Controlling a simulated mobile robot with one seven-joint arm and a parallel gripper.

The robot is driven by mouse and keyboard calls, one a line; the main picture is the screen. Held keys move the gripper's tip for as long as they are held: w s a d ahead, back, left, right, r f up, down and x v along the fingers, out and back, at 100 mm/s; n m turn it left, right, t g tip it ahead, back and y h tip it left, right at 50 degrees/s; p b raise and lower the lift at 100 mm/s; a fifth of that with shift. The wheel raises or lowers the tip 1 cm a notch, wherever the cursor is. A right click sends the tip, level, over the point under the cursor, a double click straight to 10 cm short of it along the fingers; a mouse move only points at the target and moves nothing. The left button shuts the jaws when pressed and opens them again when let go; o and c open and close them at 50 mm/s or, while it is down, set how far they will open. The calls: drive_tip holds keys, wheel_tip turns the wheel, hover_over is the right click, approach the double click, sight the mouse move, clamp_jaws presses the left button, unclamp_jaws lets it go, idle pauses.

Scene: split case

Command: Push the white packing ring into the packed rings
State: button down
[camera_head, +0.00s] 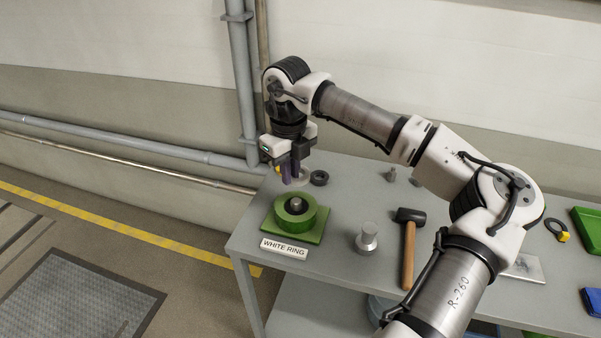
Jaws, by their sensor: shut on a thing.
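My gripper (295,180) points down over the far left part of the bench, behind the green housing. It is shut on the white packing ring (302,182), a pale ring at its fingertips that the fingers partly hide. The green round housing (283,222) stands on a square green base, with a grey metal shaft (296,204) upright in its middle. The packed rings inside the housing cannot be made out from here. The held ring is apart from the housing.
A "WHITE RING" sign (284,248) stands in front of the housing. A stepped metal cylinder (367,238) and a mallet (409,240) lie to the right. The bench's left edge (246,222) is near the housing.

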drive_tip(key=shift+s+a, duration=0.1)
drive_tip(key=shift+a, duration=0.15)
drive_tip(key=shift+b, duration=0.3)
wheel_tip(320, 180, down, 6)
drive_tip(key=b, duration=0.5)
drive_tip(key=shift+r, duration=0.1)
drive_tip(key=shift+b, duration=0.6)
idle(1.9)
drive_tip(key=shift+f+b, duration=0.45)
drive_tip(key=shift+f, duration=0.05)
drive_tip(key=shift+f+b, duration=0.45)
drive_tip(key=shift+f, duration=0.05)
drive_tip(key=shift+r, duration=0.25)
